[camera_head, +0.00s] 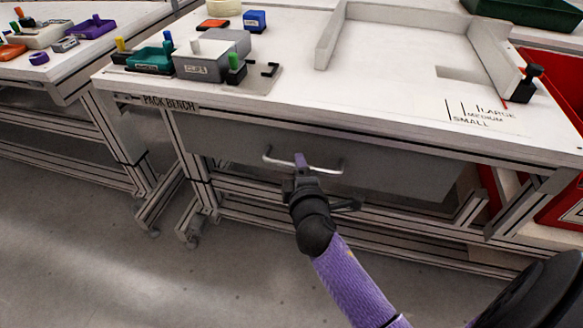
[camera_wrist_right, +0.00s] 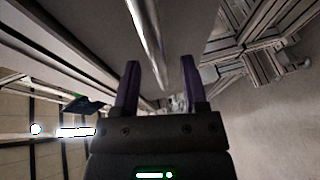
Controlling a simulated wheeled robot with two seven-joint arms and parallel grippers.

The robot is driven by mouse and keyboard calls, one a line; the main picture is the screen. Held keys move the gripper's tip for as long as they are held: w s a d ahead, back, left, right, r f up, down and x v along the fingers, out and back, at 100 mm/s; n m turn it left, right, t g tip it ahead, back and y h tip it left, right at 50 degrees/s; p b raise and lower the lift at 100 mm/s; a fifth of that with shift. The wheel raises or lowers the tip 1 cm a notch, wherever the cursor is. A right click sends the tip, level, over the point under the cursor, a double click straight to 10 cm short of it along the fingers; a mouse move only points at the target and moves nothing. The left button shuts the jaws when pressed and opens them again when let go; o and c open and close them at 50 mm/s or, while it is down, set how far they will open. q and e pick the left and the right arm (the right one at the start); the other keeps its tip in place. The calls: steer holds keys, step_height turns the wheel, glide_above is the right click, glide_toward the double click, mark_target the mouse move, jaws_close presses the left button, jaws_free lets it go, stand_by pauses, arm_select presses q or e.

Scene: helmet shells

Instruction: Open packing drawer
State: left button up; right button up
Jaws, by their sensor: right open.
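The packing drawer (camera_head: 400,172) is a grey front under the white top of the pack bench (camera_head: 300,95), and it looks shut. Its silver bar handle (camera_head: 270,159) runs level across the left part of the front. My right gripper (camera_head: 301,160) is at the middle of the handle and hides a bit of it. In the right wrist view the two purple fingers (camera_wrist_right: 160,80) stand apart, with the handle bar (camera_wrist_right: 146,40) running lengthwise ahead, in line with the gap between them. I cannot tell whether they touch the bar. My left gripper is not in view.
Small bins (camera_head: 205,62) and coloured parts stand at the bench's back left. A white raised frame (camera_head: 330,40) sits on the right of the top. Red crates (camera_head: 565,200) stand at the right. A second bench (camera_head: 60,70) is at the left. The floor in front is clear.

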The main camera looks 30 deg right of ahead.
steer(key=shift+x, duration=1)
jaws_close()
stand_by(0.5)
